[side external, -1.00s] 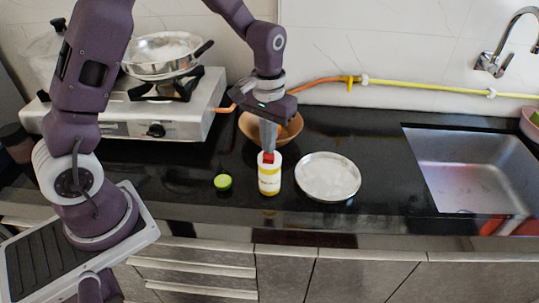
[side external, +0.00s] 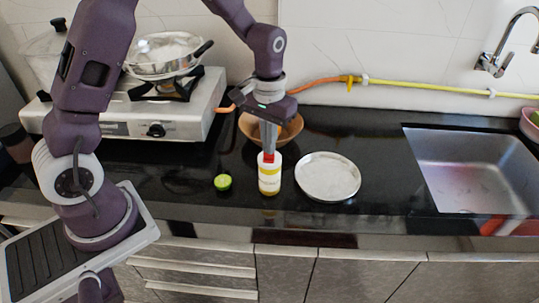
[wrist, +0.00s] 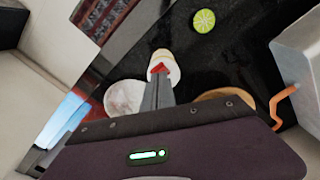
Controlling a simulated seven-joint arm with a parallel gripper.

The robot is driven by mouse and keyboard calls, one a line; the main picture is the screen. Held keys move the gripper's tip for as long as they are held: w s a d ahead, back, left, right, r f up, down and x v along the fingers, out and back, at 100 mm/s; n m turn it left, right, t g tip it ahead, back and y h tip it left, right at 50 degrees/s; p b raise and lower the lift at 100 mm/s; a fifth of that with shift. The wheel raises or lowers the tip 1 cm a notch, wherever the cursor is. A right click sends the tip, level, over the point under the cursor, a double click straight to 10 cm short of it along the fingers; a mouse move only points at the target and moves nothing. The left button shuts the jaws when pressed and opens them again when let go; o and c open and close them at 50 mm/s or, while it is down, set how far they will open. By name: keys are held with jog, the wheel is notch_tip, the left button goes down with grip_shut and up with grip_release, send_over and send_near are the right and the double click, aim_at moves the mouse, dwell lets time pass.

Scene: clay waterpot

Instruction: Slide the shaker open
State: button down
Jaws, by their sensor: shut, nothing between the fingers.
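The shaker (side external: 269,178) is a white and yellow bottle with a red part at its top. It stands upright on the black counter near the front edge. My gripper (side external: 268,150) points down at its top, with the shut fingertips at the red part; whether they touch it I cannot tell. In the wrist view the shaker (wrist: 165,60) shows beyond the fingertips of my gripper (wrist: 160,78). The fingers hide part of its top.
A cut lime (side external: 223,182) lies left of the shaker, and a metal plate (side external: 328,178) lies right. A wooden bowl (side external: 290,128) sits behind. A stove (side external: 125,118) with a pan (side external: 162,57) is back left; a sink (side external: 475,170) is at the right.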

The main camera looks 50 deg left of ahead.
jog(key=shift+w+a+f, duration=0.1)
jog(key=shift+w+a, duration=0.75)
jog(key=shift+w, duration=0.05)
dwell(0.8)
notch_tip(320, 180, up, 7)
dwell(0.9)
jog(key=shift+r, duration=0.2)
jog(key=s+d+r+m+t, duration=0.1)
jog(key=s+d+r+t, duration=0.1)
jog(key=s+r, duration=0.7)
jog(key=s+d+r+m+t, duration=0.1)
jog(key=s+d+m+t, duration=0.1)
jog(key=s, duration=1.3)
jog(key=shift+s+r+t, duration=0.2)
jog(key=shift+r+t, duration=0.2)
jog(key=shift+t, duration=0.4)
